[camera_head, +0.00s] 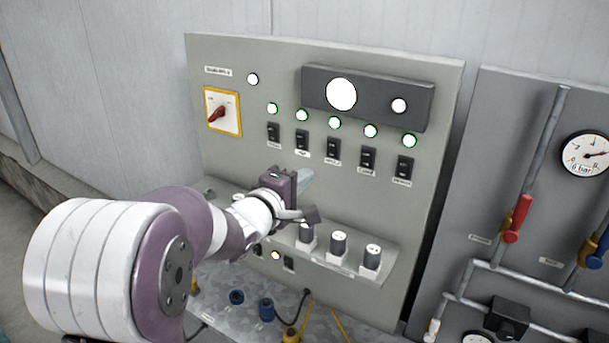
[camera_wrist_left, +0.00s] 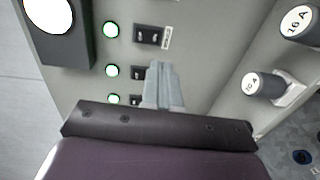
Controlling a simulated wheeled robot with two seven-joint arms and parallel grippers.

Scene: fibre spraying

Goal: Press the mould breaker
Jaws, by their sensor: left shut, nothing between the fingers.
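The grey control panel (camera_head: 230,160) carries a row of several black breaker switches, with a lit green-rimmed lamp above each. The labels are too small to read, so I cannot tell which is the mould breaker. The middle switch (camera_head: 333,149) shows clear of my arm. My left gripper (camera_head: 306,178) is shut and empty, in front of the panel and just below the switch row. In the left wrist view, its closed grey fingers (camera_wrist_left: 164,86) point at the row. One switch (camera_wrist_left: 146,73) is partly behind the fingertips, and another (camera_wrist_left: 152,36) is clear beyond them. Contact cannot be judged. My right gripper is not in view.
A red rotary switch (camera_head: 217,113) on a yellow plate is at the panel's upper left. A dark display box (camera_head: 372,103) juts out above the lamps. Fuse holders (camera_head: 339,243) stand on the ledge below. A pipe board with a red-handled valve (camera_head: 516,219) is at right.

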